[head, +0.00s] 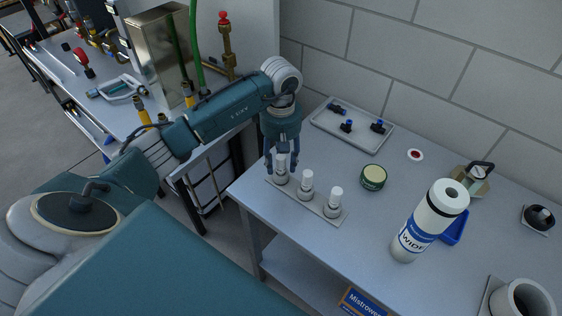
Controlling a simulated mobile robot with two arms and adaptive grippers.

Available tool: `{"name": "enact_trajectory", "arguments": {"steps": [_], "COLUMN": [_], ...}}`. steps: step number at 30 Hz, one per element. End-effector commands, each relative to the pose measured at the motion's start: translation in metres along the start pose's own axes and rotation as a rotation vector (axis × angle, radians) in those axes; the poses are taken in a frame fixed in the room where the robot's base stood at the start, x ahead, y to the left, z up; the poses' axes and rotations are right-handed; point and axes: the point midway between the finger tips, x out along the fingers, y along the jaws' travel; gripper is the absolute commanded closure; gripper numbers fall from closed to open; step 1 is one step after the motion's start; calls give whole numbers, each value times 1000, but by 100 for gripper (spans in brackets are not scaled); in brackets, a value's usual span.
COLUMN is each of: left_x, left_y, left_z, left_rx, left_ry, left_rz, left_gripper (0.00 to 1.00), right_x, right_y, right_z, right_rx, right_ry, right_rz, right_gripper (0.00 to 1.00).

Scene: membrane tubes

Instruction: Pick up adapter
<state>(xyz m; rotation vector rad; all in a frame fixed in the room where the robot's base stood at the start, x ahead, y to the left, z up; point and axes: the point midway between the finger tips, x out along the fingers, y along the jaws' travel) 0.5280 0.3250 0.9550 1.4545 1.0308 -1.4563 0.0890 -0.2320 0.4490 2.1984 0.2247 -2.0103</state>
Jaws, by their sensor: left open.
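Three small upright pieces with white tops and grey lower ends stand in a row on a flat grey strip (319,208) at the table's left edge. They are the left piece (281,167), the middle piece (306,184) and the right piece (334,201). Which thing is the adapter is not clear from the view. My left gripper (282,164) points down with its fingers apart around the top of the left piece. Whether the fingers touch it cannot be told. My right gripper is out of view.
A grey tray (364,140) with three black-and-blue fittings (346,126) lies near the wall. The table front (345,245) is clear.

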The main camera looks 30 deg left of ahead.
Motion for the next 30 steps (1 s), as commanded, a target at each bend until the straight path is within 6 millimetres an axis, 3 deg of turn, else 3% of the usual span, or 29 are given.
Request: {"name": "enact_trajectory", "arguments": {"steps": [6,12,13,19,30], "left_x": [20,22,22,22,21], "left_y": [0,0,0,0,0], "left_z": [0,0,0,0,0], "left_rx": [-1,-1,-1,-1,-1], "left_ry": [-2,-1,-1,-1,0], "left_rz": [0,2,2,1,2], "left_gripper": [56,56,58,97,97], "right_x": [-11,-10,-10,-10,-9], "right_y": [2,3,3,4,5], "right_z": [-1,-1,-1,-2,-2], "right_rx": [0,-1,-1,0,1], "right_ry": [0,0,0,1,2], "right_rz": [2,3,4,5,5], "right_gripper": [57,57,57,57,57]}}
